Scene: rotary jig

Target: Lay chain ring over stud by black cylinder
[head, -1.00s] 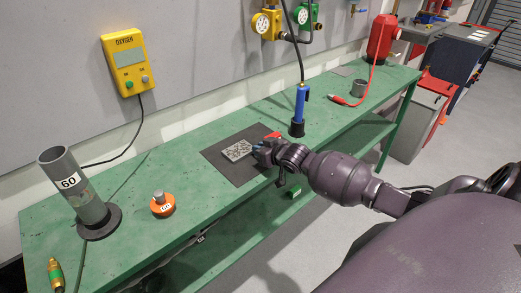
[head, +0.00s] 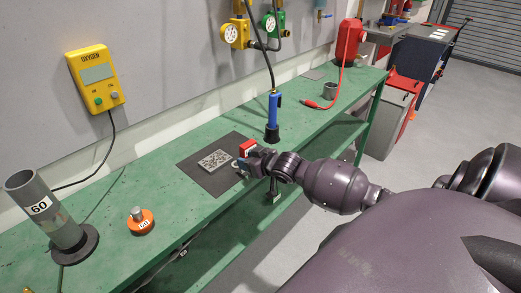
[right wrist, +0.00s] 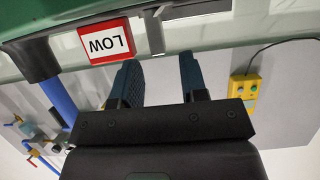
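I cannot make out a chain ring for sure. A small silver piece (right wrist: 157,32) beside the red LOW block may be part of it. The red block (head: 247,148) stands at the right side of the dark mat and shows in the right wrist view (right wrist: 105,43). My right gripper (head: 243,168) is low over the bench at the mat's right edge. In the right wrist view its blue fingers (right wrist: 158,70) are apart with nothing seen between them. A silver stud (head: 137,213) rises from an orange base at front left. No plain black cylinder is clear. My left gripper is out of view.
A speckled plate (head: 213,160) lies on the dark mat (head: 215,183). A blue torch-like tool (head: 273,117) stands behind the gripper. Bench between stud and mat is clear.

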